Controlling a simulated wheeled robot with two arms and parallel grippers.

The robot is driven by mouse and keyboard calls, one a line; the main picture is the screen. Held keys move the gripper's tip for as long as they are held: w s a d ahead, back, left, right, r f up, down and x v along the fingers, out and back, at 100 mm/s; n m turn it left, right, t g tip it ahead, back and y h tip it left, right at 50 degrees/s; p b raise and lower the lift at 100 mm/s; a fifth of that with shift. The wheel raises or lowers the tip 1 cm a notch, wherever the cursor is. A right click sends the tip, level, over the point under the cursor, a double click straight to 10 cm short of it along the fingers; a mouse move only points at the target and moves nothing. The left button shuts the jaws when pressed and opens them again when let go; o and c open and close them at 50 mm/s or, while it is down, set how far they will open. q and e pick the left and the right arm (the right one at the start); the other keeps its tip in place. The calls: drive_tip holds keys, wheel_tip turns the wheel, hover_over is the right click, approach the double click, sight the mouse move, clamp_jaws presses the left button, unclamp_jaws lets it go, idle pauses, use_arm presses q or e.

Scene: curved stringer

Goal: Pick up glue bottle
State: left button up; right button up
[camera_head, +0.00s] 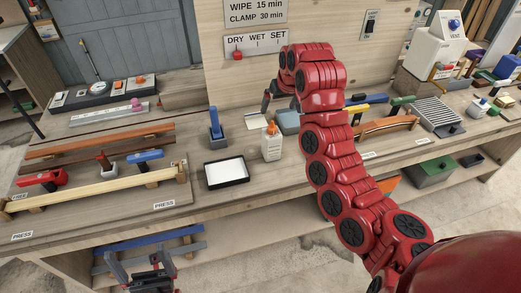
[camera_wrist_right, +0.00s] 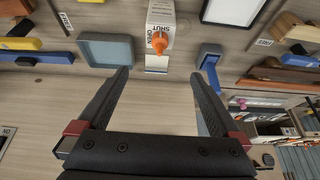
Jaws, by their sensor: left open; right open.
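The glue bottle (camera_head: 271,147) is white with an orange tip. It stands upright on the workbench (camera_head: 190,205), just right of a black-rimmed white tray. In the right wrist view the bottle (camera_wrist_right: 160,14) is at the top centre, its orange nozzle pointing down the picture. My right gripper (camera_wrist_right: 162,76) is open and empty. Its fingertips are apart from the bottle, on the nozzle's side. In the head view my right gripper (camera_head: 268,102) is behind the bottle, partly hidden by its own red arm. My left gripper (camera_head: 140,270) is open and empty, low at the bench's front.
A white tray (camera_head: 227,172) is left of the bottle. Clamps and wooden strips (camera_head: 95,185) fill the left. An upright panel (camera_head: 240,75) closes off the back.

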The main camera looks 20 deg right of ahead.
drive_tip(key=s, duration=0.1)
drive_tip(key=b, duration=0.2)
hover_over(272, 134)
drive_tip(key=s, duration=0.2)
wheel_tip(272, 134, down, 7)
drive_tip(key=shift+g, duration=0.4)
drive_tip(key=p+x, duration=0.1)
drive_tip(key=x, duration=0.1)
drive_tip(key=d+p+x, duration=0.1)
drive_tip(key=x, duration=0.1)
drive_tip(key=shift+w, duration=0.15)
drive_tip(key=shift+p+x, duration=1.5)
drive_tip(key=shift+x, duration=0.75)
drive_tip(key=shift+w+a+f, duration=0.1)
drive_tip(key=shift+f, duration=0.6)
clamp_jaws()
